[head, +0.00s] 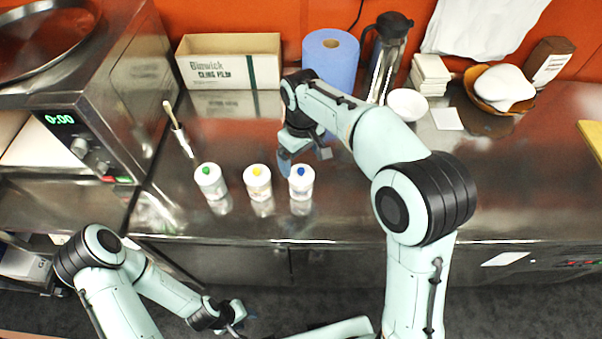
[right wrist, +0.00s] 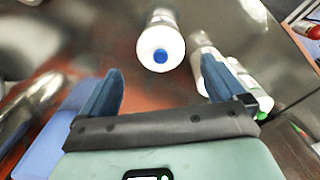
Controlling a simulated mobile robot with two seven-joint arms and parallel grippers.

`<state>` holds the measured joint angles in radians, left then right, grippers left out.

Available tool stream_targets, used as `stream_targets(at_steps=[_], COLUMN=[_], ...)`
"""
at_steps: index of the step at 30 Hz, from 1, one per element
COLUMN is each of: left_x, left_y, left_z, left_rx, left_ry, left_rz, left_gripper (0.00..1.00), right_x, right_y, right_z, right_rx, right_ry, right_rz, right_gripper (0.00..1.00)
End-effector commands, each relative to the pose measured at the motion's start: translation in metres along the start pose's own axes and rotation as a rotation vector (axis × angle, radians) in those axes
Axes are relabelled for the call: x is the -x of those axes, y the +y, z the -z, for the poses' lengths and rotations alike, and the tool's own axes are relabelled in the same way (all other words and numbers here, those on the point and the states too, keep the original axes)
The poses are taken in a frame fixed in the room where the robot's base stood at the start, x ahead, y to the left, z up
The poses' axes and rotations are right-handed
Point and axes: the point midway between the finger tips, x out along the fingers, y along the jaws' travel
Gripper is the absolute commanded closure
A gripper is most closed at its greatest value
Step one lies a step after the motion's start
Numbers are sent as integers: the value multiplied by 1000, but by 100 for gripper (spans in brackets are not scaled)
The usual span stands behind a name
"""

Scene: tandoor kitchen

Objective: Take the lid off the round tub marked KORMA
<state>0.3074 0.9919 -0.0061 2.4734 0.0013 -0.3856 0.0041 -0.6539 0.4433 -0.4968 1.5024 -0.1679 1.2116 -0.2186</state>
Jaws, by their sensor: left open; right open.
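Three round white tubs with white lids stand in a row on the steel counter in the head view. The left one has a green knob (head: 210,181), the middle one a yellow knob (head: 257,181), and the right one a blue knob (head: 301,182). Their labels are too small to read, so I cannot tell which is KORMA. My right gripper (head: 303,158) is open and empty, just behind the blue-knobbed tub. In the right wrist view this tub (right wrist: 160,47) shows ahead between the open fingers (right wrist: 160,80), apart from them. My left gripper (head: 236,318) is open and empty, low in front of the counter.
A blue paper roll (head: 331,58), a steel flask (head: 388,58) and a white bowl (head: 407,104) stand behind my right arm. A cling film box (head: 230,62) is at the back.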

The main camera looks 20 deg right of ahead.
Motion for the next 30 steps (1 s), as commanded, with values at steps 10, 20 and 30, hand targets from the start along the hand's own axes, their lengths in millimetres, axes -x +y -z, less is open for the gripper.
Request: stream_targets(at_steps=[10, 20, 30], left_x=[-5, -5, -5], left_y=[-3, -3, -3], left_z=[-3, -3, -3], left_rx=[1, 1, 1], left_ry=[-4, -4, -4], left_rz=[1, 1, 1], left_gripper=[57, 57, 57], right_x=[-46, -48, -48], right_y=[-1, -1, -1], right_z=[0, 0, 0], right_rx=[1, 1, 1], right_ry=[-2, 0, 0], right_rz=[0, 0, 0], right_gripper=[3, 23, 62])
